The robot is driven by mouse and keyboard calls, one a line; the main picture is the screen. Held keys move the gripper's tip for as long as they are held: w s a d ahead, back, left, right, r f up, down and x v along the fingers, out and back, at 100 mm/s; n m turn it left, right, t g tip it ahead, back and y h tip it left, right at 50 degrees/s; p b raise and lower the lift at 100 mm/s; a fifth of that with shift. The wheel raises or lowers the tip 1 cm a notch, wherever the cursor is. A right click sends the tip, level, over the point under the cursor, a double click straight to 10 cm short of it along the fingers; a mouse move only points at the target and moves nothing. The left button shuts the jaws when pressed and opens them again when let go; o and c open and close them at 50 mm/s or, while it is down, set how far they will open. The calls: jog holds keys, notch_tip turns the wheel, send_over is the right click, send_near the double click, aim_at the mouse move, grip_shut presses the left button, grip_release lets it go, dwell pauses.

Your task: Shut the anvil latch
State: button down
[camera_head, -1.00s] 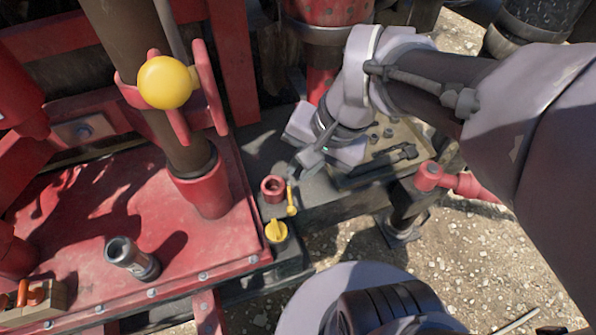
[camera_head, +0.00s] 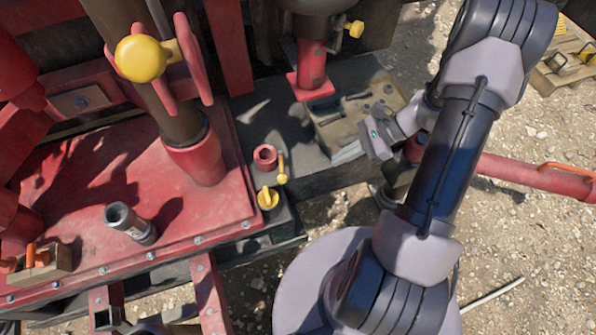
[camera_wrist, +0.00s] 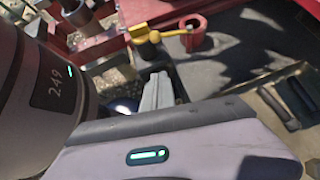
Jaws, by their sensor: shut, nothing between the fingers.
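A small red ring-shaped cup (camera_head: 265,156) stands on the dark ledge beside the red deck. A thin yellow lever (camera_head: 282,170) stands at its right side, and a yellow knob (camera_head: 267,198) sits just in front. I cannot tell for sure which of these is the anvil latch. In the wrist view the red cup (camera_wrist: 197,28), yellow lever (camera_wrist: 172,33) and yellow knob (camera_wrist: 141,34) show beyond the fingers. My gripper (camera_head: 345,154) is shut and empty, to the right of the cup and apart from it. Its fingers also show in the wrist view (camera_wrist: 158,92).
A tan tray (camera_head: 330,136) with dark tools lies behind my gripper. A red pipe (camera_head: 530,176) runs right. A large pole with a yellow ball (camera_head: 143,58) rises behind. Gravel lies to the right.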

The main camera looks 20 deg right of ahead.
aim_at(281, 167)
jog(key=a+r+b+x, duration=0.2)
jog(key=b+x, duration=0.2)
jog(key=x, duration=0.8)
jog(key=shift+a, duration=0.2)
jog(key=shift+w+f, duration=0.1)
